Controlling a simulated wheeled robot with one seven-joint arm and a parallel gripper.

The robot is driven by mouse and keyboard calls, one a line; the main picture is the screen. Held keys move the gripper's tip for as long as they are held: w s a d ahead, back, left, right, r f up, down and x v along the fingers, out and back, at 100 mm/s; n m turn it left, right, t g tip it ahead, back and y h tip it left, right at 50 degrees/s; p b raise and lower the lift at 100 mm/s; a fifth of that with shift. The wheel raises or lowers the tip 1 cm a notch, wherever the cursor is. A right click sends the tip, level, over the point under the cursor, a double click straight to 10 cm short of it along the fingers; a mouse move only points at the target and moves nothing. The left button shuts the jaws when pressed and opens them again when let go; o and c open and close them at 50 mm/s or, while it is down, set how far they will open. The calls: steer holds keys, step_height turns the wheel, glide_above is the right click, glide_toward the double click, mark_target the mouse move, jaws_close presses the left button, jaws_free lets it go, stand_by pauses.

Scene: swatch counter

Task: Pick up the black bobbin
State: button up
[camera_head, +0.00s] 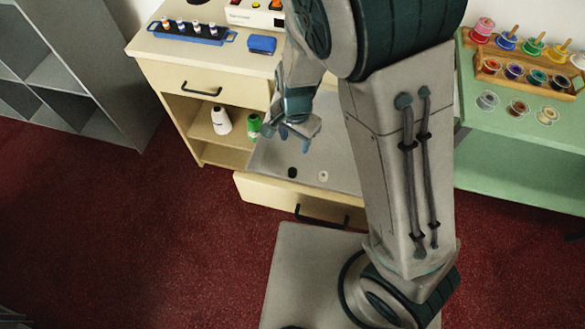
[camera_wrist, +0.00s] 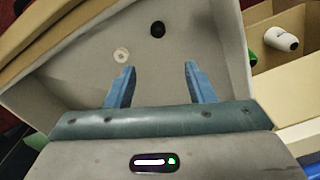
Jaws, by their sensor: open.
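The black bobbin (camera_head: 292,172) lies on the grey floor of an open drawer (camera_head: 345,179). In the wrist view the black bobbin (camera_wrist: 157,29) is ahead of my gripper (camera_wrist: 157,75), near the middle between the lines of its two blue fingers. My gripper also shows in the head view (camera_head: 294,144), above the drawer. It is open, with nothing between the fingers. A white bobbin (camera_head: 323,176) lies in the same drawer, apart from the black one; in the wrist view it (camera_wrist: 121,55) is close to the left fingertip.
Left of the drawer, a shelf holds a white spool (camera_head: 221,121) and a green spool (camera_head: 254,126). A blue rack (camera_head: 190,33) and a blue box (camera_head: 262,44) stand on the counter. The green table (camera_head: 520,125) at right carries several coloured spools. The drawer walls surround the bobbins.

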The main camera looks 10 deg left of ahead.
glide_above(293, 169)
step_height(293, 169, down, 9)
steer(key=shift+w+r+b, duration=0.1)
steer(key=shift+r+b, duration=0.05)
steer(key=shift+b, duration=0.3)
steer(key=f, duration=0.2)
steer(key=s+f, duration=0.1)
steer(key=f, duration=0.1)
steer(key=shift+f, duration=0.75)
steer(key=shift+c, duration=0.3)
steer(key=c, duration=1)
